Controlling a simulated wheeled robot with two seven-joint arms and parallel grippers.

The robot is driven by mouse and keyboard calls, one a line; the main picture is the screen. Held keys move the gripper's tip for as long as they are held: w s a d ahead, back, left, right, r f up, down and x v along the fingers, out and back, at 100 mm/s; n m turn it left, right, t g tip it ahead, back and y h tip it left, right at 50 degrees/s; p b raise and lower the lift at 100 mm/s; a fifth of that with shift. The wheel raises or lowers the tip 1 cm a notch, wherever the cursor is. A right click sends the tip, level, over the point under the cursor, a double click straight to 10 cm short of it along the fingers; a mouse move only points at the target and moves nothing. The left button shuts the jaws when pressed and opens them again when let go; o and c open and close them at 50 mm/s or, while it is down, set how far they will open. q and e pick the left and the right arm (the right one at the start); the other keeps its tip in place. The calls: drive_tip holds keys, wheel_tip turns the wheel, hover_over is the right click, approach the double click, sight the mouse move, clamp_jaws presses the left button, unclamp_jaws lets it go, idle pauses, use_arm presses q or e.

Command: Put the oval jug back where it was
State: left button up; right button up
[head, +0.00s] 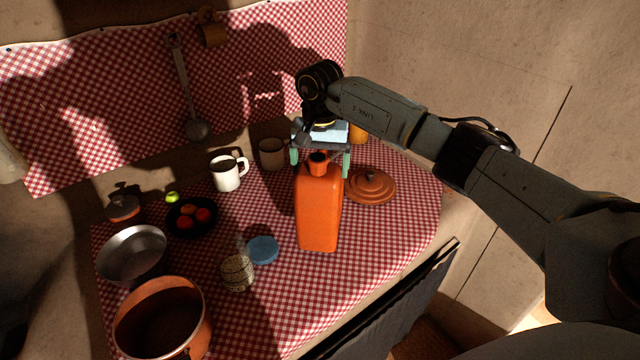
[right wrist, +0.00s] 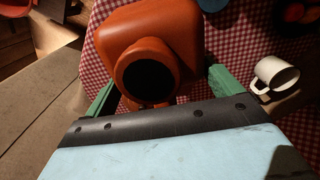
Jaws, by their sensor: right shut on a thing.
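The tall orange jug (head: 319,212) with a short round neck is upright over the right part of the checked tablecloth. My right gripper (head: 320,170) is above it, with its green fingers down on either side of the jug's upper part, shut on it. I cannot tell whether the jug's base touches the cloth. In the right wrist view the jug (right wrist: 180,40) shows from above, its dark round mouth facing the camera, between the fingers (right wrist: 163,95). My left gripper is not in view.
Close by are an orange lid (head: 372,187), a brown cup (head: 272,153), a white mug (head: 227,174), a blue disc (head: 263,249) and a glass jar (head: 237,273). A steel pan (head: 133,252) and an orange pot (head: 196,300) stand at left. Cloth in front of the jug is clear.

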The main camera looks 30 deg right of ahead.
drive_tip(key=shift+f, duration=2.05)
drive_tip(key=shift+f, duration=0.2)
drive_tip(key=o, duration=1.8)
drive_tip(key=shift+c, duration=0.2)
wheel_tip(320, 180, up, 12)
drive_tip(key=shift+r+b, duration=0.15)
drive_tip(key=shift+b, duration=0.25)
